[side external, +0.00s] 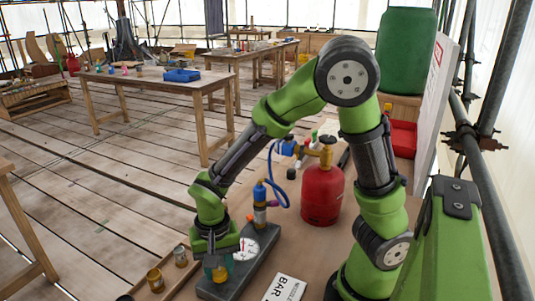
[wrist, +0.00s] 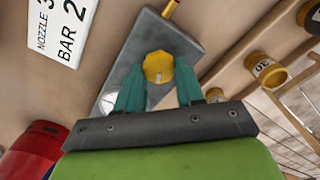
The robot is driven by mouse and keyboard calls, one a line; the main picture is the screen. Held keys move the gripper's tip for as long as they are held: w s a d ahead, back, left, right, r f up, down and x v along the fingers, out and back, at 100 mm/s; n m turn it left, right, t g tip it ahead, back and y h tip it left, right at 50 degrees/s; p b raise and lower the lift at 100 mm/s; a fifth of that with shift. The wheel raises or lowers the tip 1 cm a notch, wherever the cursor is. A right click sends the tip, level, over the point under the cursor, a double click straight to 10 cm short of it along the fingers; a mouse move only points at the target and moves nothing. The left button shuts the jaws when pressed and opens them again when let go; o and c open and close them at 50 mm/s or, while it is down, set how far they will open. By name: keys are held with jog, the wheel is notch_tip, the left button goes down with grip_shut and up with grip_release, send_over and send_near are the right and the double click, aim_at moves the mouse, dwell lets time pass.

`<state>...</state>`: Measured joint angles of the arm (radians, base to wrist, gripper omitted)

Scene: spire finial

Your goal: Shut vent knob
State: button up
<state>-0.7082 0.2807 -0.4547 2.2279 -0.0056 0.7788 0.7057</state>
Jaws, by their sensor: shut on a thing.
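The vent knob (wrist: 158,66) is yellow and faceted, with a small pale mark on its face. It sits on a grey metal block (wrist: 133,47), which also shows at the bench front in the side view (side external: 240,278). My gripper (wrist: 160,76) has its teal fingers on either side of the knob, shut on it. In the side view my gripper (side external: 218,269) points down over the block and partly hides the knob. A white gauge dial (side external: 243,248) is right beside the gripper.
A blue and yellow fitting (side external: 260,205) stands behind the gripper, with a blue hose to the red gas cylinder (side external: 322,195). A white sign (side external: 285,289) lies right of the block. Small yellow-banded jars (side external: 155,280) stand to the left.

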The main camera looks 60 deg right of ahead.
aim_at(220, 270)
jog(key=m, duration=0.5)
jog(key=shift+m, duration=0.3)
jog(key=shift+s, duration=0.1)
dwell(0.4)
jog(key=o, duration=1)
jog(key=shift+o, duration=0.2)
notch_tip(220, 270, up, 17)
jog(key=shift+d, duration=0.1)
